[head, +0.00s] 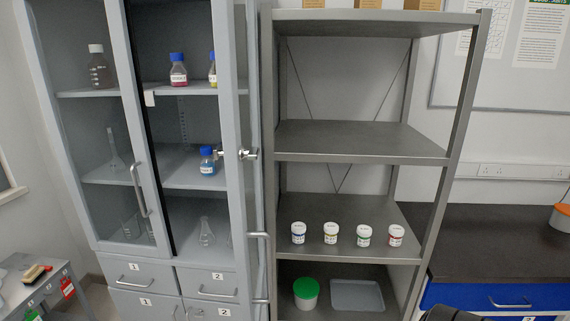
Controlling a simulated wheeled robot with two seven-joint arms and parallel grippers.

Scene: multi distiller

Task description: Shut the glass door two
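A tall grey cabinet (75,180) stands at the left in the head view. Its left glass door has a bar handle (139,190) and looks closed. The right compartment, above the drawer marked 2, shows an open front. Glass door two (233,190) seems to stand swung out at its right side, seen at a steep angle, with a metal fitting (248,154) on it. How far it is open is hard to tell. Neither of my grippers can be made out. Dark shapes at the bottom edge are too cropped to identify.
A grey metal shelf rack (350,140) stands close to the right of the cabinet, with several small jars (330,233), a green-lidded tub (306,292) and a tray (357,295). Bottles (178,72) and flasks stand inside the cabinet. A dark-topped bench (495,245) is at the right.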

